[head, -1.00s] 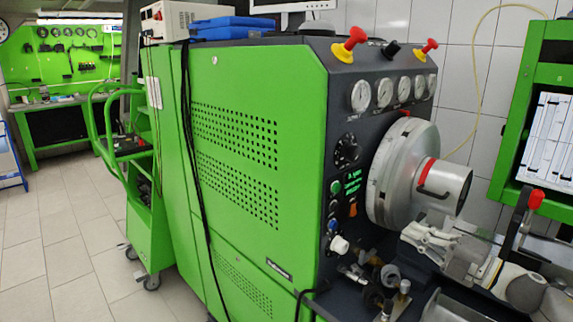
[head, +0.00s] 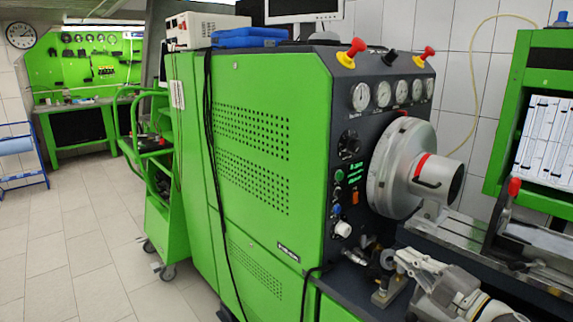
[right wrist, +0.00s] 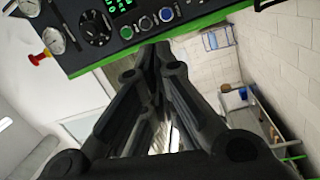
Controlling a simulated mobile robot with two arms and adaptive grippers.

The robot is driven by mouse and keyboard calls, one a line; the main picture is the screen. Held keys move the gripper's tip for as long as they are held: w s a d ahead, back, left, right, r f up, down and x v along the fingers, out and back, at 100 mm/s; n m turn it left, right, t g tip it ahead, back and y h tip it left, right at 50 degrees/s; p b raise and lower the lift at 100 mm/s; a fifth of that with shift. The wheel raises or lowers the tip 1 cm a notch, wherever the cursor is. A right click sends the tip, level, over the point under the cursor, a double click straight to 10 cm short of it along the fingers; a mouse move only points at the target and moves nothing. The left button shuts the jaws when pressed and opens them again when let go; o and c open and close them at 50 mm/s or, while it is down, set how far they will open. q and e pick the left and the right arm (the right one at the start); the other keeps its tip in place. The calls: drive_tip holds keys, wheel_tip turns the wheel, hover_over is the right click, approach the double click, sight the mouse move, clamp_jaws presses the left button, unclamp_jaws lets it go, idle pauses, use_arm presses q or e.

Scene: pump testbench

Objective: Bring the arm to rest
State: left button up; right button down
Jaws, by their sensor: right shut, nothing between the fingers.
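My right arm (head: 455,292), light grey, comes in at the lower right of the head view. My right gripper (head: 400,258) is at its end, in front of the test bench (head: 265,180), below the large silver drum (head: 400,170). In the right wrist view, the black fingers of the right gripper (right wrist: 155,55) meet at their tips with nothing between them. The bench's control panel lies beyond the tips there. My left gripper is not in view.
Metal fittings (head: 383,290) stand on the bench top close to the right gripper. A rail (head: 445,235) with a red-handled clamp (head: 513,188) is behind it. A green trolley (head: 165,225) stands left of the bench. The tiled floor (head: 70,250) at left is clear.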

drive_tip(key=s+a+f+m+g+h, duration=0.1)
drive_tip(key=s+a+f+m+h, duration=0.1)
drive_tip(key=s+f+m+h, duration=0.45)
drive_tip(key=s+a+f+m+g+h, duration=0.1)
drive_tip(key=s+a+f+m+h, duration=0.2)
drive_tip(key=f+m, duration=0.45)
drive_tip(key=s+a+f+m+g, duration=0.1)
drive_tip(key=s+f+m+g, duration=0.35)
drive_tip(key=s, duration=0.95)
drive_tip(key=s+a+f+m+g, duration=0.1)
drive_tip(key=s+f+m+g, duration=0.1)
drive_tip(key=s+f+g, duration=0.8)
drive_tip(key=s+f+t, duration=0.1)
drive_tip(key=s+f, duration=0.2)
drive_tip(key=f, duration=0.9)
drive_tip(key=s+f+t, duration=0.2)
drive_tip(key=f, duration=1.1)
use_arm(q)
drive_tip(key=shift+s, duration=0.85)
use_arm(e)
drive_tip(key=s+d+f+g, duration=0.1)
drive_tip(key=s+d+f, duration=0.2)
drive_tip(key=s+f, duration=1.1)
drive_tip(key=s+n, duration=0.1)
drive_tip(key=s, duration=0.1)
drive_tip(key=shift+s+f+g, duration=0.3)
drive_tip(key=shift+f+g, duration=0.05)
drive_tip(key=shift+h, duration=0.25)
